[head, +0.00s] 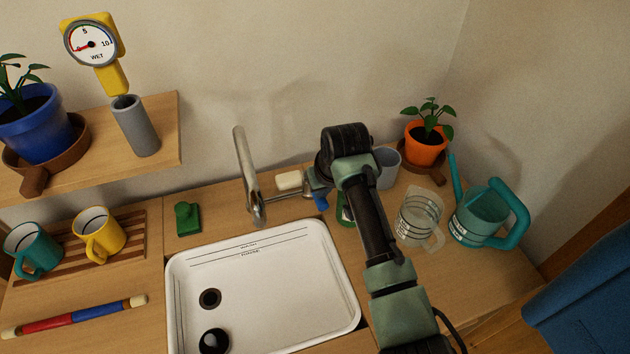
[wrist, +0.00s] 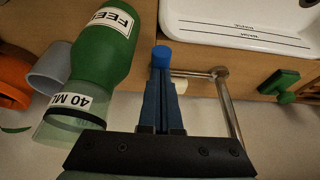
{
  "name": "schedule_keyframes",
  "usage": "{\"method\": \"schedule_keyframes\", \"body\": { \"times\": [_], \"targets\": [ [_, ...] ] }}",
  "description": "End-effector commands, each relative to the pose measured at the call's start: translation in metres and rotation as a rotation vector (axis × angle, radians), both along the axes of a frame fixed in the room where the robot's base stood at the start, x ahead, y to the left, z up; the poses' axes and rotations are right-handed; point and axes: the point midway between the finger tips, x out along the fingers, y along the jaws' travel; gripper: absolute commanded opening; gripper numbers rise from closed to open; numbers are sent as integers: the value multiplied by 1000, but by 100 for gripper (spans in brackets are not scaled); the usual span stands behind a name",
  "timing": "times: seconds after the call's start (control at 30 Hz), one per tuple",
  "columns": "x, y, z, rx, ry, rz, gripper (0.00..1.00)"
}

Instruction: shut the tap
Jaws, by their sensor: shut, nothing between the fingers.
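The tap has a tall grey metal spout (head: 243,165) at the back edge of the white sink (head: 262,250), and a thin pipe runs right from its base. A blue tap handle (head: 320,203) sits at that pipe's right end, partly hidden by my arm. In the wrist view the handle's round blue end (wrist: 162,56) is right at the tips of my gripper (wrist: 160,78). The spout (wrist: 232,112) shows to the right there. My gripper is shut and empty; I cannot tell whether it touches the handle. I see no clear water stream.
A green feed bottle (wrist: 103,45) stands close beside my gripper. A clear jug (head: 419,215), a teal watering can (head: 482,215), a grey cup (head: 387,166) and an orange plant pot (head: 425,146) stand right of my arm. A white block (head: 289,181) lies behind the pipe.

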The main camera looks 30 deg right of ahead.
Motion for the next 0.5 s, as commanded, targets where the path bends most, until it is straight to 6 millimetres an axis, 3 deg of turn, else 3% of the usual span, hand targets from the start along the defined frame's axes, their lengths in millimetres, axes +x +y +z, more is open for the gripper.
{"method": "schedule_keyframes", "body": {
  "times": [0.5],
  "targets": [
    [0,0,53,0,1,1,0]
  ]
}}
